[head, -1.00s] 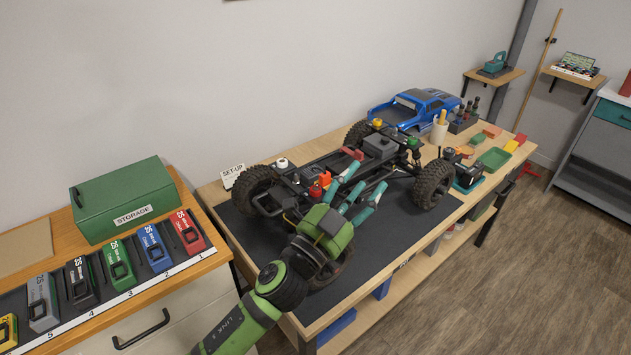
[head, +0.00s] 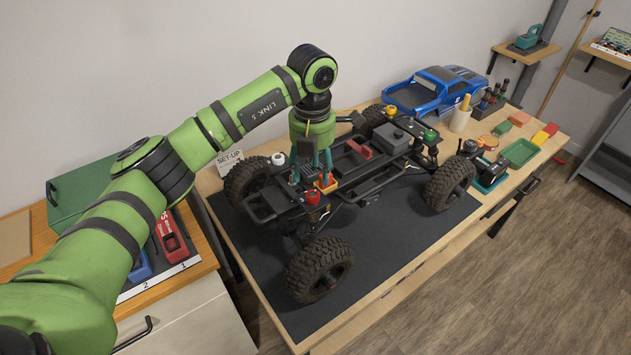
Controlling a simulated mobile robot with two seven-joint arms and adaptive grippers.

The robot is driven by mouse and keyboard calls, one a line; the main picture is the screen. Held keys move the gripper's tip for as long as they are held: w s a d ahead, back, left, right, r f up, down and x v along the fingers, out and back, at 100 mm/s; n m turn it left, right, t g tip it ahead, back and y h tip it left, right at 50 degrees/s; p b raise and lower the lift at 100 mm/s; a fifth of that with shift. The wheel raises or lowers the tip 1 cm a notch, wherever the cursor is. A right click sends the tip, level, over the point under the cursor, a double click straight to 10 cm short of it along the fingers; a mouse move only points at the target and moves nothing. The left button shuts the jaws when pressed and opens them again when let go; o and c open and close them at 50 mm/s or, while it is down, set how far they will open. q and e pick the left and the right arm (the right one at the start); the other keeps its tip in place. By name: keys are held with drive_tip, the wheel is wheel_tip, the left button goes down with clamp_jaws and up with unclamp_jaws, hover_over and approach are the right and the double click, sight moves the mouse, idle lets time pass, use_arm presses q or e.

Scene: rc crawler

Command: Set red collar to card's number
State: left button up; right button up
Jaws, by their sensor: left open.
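The crawler chassis (head: 372,184) stands on its wheels on a dark mat (head: 385,250). The red collar (head: 313,197) is a small red knob at the chassis's near left corner. An orange piece (head: 326,184) is just behind it. My left gripper (head: 311,178) points down over this end, with its teal fingers open and empty. Its tips are just behind the red collar and near the orange piece; I cannot tell if they touch. The set-up card (head: 228,162) stands behind the left wheels, partly hidden by my arm; its number is not readable. My right gripper is out of view.
A white collar (head: 278,159), a yellow one (head: 391,110) and a green one (head: 430,136) sit at the other chassis corners. A blue truck body (head: 437,90) is at the back. A red charger-like box (head: 171,238) is on the left cabinet. The mat's front is clear.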

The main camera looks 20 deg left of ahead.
sight(313, 194)
use_arm(q)
drive_tip(key=f, duration=0.2)
drive_tip(key=f+p, duration=0.2)
drive_tip(key=f, duration=0.1)
drive_tip(key=shift+s+d+f, duration=0.1)
drive_tip(key=shift+s+f, duration=0.15)
drive_tip(key=shift+f, duration=0.05)
drive_tip(key=shift+f+p, duration=0.3)
drive_tip(key=shift+f, duration=0.05)
clamp_jaws()
